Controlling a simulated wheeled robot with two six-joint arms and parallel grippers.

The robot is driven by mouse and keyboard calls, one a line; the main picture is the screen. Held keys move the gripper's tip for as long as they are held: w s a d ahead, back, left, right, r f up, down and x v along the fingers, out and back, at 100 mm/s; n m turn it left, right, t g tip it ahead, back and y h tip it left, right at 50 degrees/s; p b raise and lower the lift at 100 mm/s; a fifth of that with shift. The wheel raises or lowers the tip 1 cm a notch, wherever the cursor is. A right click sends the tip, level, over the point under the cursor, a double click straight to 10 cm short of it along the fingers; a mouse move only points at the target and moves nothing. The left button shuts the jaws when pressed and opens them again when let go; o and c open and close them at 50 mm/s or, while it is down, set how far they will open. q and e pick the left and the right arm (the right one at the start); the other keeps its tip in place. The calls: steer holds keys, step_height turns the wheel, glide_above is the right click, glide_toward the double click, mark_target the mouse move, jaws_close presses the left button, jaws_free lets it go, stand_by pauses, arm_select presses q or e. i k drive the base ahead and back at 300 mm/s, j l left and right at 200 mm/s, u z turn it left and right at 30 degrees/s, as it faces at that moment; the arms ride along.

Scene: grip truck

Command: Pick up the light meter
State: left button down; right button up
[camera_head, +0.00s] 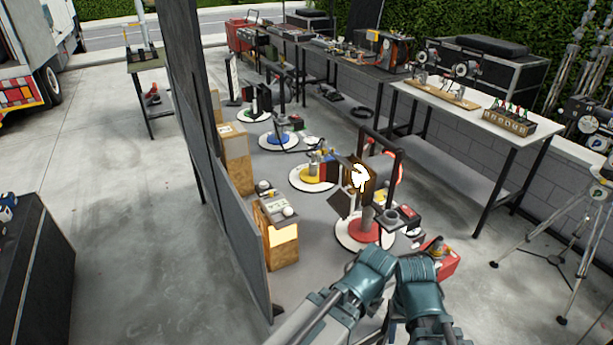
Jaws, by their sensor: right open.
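A small pale round dome (288,211), which may be the light meter or part of it, sits on a grey panel on top of a wooden box near the middle; at this size I cannot be sure. My right arm comes in at the bottom, with teal joints. My right gripper (437,249) is small and partly hidden beyond the teal joints, next to a red box (450,266). It is open, well to the right of the dome and apart from it. My left gripper does not show.
A tall dark panel (217,170) rises at the left. A white table (478,118) and a tripod (588,225) stand right. Concrete floor is clear at left.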

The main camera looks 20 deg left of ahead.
mark_target(273, 206)
steer(key=z, duration=1.95)
steer(key=u, duration=2.95)
steer(key=i+l, duration=0.1)
steer(key=l, duration=0.6)
steer(key=u, duration=0.05)
